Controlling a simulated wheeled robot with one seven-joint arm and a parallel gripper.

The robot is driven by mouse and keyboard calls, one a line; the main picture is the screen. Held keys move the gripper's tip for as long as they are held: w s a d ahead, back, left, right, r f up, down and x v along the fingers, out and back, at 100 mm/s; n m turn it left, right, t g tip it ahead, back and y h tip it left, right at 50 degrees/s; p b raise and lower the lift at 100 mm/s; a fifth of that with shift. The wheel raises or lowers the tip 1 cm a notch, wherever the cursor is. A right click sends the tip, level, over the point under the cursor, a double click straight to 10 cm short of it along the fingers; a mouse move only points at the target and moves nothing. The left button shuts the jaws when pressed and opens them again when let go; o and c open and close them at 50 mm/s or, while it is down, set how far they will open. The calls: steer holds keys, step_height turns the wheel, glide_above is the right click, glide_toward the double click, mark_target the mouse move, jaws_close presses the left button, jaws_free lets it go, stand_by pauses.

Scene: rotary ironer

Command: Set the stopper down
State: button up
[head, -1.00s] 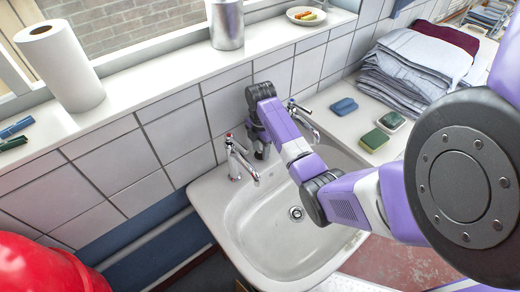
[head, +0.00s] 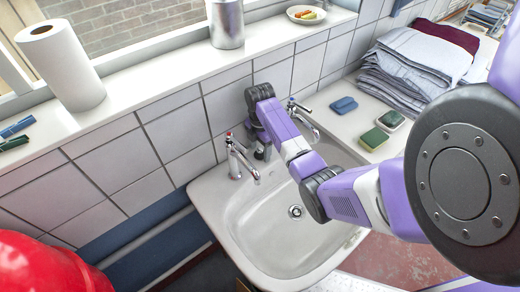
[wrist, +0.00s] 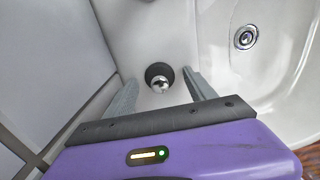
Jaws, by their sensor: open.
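The stopper (wrist: 157,79) is a dark round plug with a shiny metal knob on top. In the wrist view it sits upright on the white rim of the basin (wrist: 220,15), beside the bowl and near the tiled wall. My gripper (wrist: 160,76) is open, with one grey finger on each side of the stopper and a gap to both. In the head view my gripper (head: 257,137) is at the back of the basin (head: 270,245) between the two taps; its fingers are mostly hidden, and the stopper is hard to make out.
A left tap (head: 238,158) and a right tap (head: 300,115) flank my gripper. The drain (wrist: 244,37) is open and bare. A green sponge (head: 374,139), soaps and folded cloth (head: 410,65) lie on the right counter. The tiled wall is close behind.

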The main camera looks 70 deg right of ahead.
mark_target(260, 149)
step_height(260, 149, up, 12)
steer(key=p, duration=0.1)
steer(key=shift+r+p, duration=0.15)
steer(key=shift+p, duration=0.25)
stand_by(0.5)
